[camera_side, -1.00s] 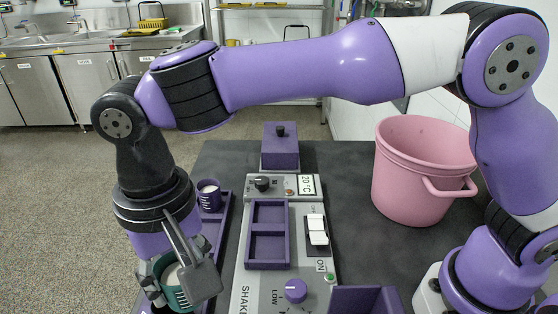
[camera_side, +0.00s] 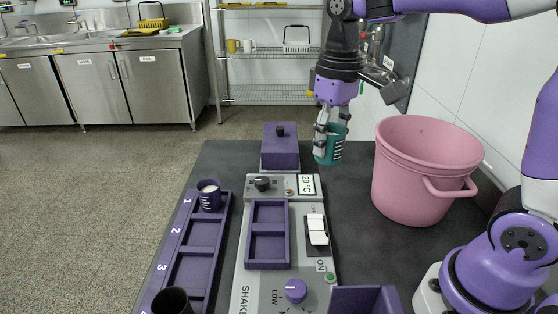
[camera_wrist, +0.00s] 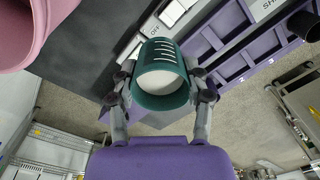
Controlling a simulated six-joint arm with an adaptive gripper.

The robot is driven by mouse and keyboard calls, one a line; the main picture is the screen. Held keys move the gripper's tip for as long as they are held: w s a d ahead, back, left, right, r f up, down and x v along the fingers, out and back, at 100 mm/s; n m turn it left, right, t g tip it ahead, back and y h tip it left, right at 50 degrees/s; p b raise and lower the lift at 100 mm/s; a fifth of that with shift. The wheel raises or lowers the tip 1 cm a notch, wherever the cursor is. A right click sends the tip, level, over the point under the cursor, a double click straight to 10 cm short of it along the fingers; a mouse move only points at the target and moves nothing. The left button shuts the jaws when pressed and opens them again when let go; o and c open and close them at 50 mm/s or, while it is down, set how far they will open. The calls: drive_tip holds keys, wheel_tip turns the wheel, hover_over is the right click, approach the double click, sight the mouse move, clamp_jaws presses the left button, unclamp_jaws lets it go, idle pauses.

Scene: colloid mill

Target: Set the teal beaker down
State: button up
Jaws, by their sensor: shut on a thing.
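The teal beaker (camera_side: 329,148) with white markings is held in my gripper (camera_side: 331,128) above the far part of the dark table, between the purple box and the pink bucket in the side view. In the wrist view the beaker (camera_wrist: 161,75) sits between the two fingers of my gripper (camera_wrist: 161,95), and white contents show inside. My gripper is shut on it. I cannot tell its exact height above the table.
A pink bucket (camera_side: 420,175) stands to the right. A purple box (camera_side: 280,150) stands behind the shaker (camera_side: 262,295). A numbered purple rack (camera_side: 195,262) at left holds a purple beaker (camera_side: 208,197) and a dark cup (camera_side: 172,302). Dark table (camera_side: 345,195) is bare before the bucket.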

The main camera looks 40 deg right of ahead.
drive_tip(key=s+a+f, duration=0.1)
drive_tip(key=a+f, duration=0.1)
drive_tip(key=a, duration=1.3)
drive_tip(key=s+a+f, duration=0.1)
drive_tip(key=a+f, duration=0.2)
drive_tip(key=a, duration=1.2)
drive_tip(key=shift+s+m, duration=0.35)
drive_tip(key=shift+m, duration=0.05)
drive_tip(key=shift+w, duration=0.1)
drive_tip(key=w+d+f, duration=0.1)
drive_tip(key=w+f, duration=0.1)
drive_tip(key=w, duration=0.1)
drive_tip(key=w+d+f, duration=0.2)
drive_tip(key=w, duration=0.2)
drive_tip(key=w+d+f, duration=0.2)
drive_tip(key=w+f, duration=0.1)
drive_tip(key=shift+w+f, duration=0.1)
drive_tip(key=shift+w, duration=0.3)
wheel_tip(320, 180, down, 2)
drive_tip(key=shift+s+a+f, duration=0.1)
drive_tip(key=shift+s+f, duration=0.05)
drive_tip(key=shift+f, duration=0.5)
